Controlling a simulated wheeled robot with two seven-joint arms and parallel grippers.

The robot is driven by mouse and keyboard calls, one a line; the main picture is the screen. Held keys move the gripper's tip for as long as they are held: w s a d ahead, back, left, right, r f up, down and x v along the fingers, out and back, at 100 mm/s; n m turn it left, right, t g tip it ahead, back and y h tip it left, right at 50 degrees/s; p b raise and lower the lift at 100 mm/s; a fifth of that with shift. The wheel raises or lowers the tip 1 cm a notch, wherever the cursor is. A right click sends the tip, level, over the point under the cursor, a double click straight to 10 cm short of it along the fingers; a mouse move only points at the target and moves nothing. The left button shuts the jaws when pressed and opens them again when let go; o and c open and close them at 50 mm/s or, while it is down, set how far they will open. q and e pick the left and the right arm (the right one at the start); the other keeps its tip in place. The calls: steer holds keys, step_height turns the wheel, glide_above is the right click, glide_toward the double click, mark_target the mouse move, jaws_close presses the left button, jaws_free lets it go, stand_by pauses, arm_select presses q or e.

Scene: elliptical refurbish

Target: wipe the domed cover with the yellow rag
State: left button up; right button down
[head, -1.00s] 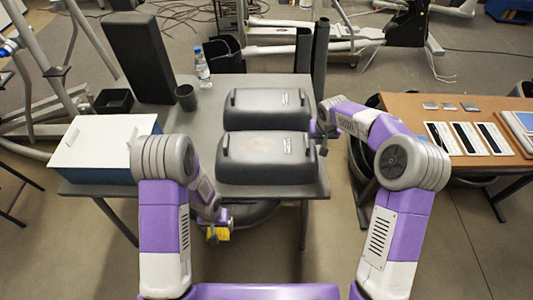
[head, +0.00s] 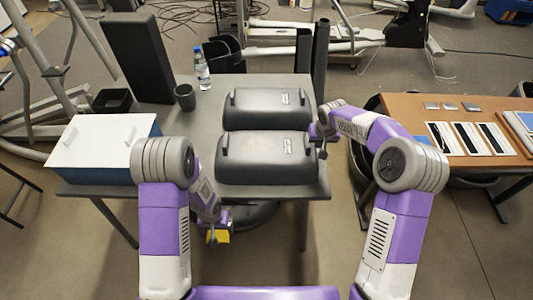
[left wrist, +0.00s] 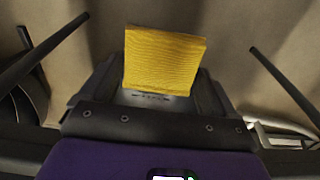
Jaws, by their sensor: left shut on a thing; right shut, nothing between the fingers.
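Two dark grey domed covers lie on the grey table, a rear one (head: 267,108) and a front one (head: 267,170). The front cover has a faint brownish patch on its top. My left gripper (head: 216,234) is shut on the yellow rag (head: 221,237), low in front of the table's near edge and apart from the covers. In the left wrist view the rag (left wrist: 164,60) stands out flat beyond the gripper (left wrist: 155,97). My right gripper (head: 321,143) is shut and empty, close beside the right end of the front cover; contact cannot be told.
On the grey table (head: 200,125) are a blue box with a white lid (head: 103,142), a dark cup (head: 185,97), a water bottle (head: 202,68), a black tray (head: 113,101) and a tall dark pad (head: 140,58). A brown table (head: 400,105) stands at the right.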

arm_select(q)
steer(key=shift+f, duration=0.25)
stand_by(0.6)
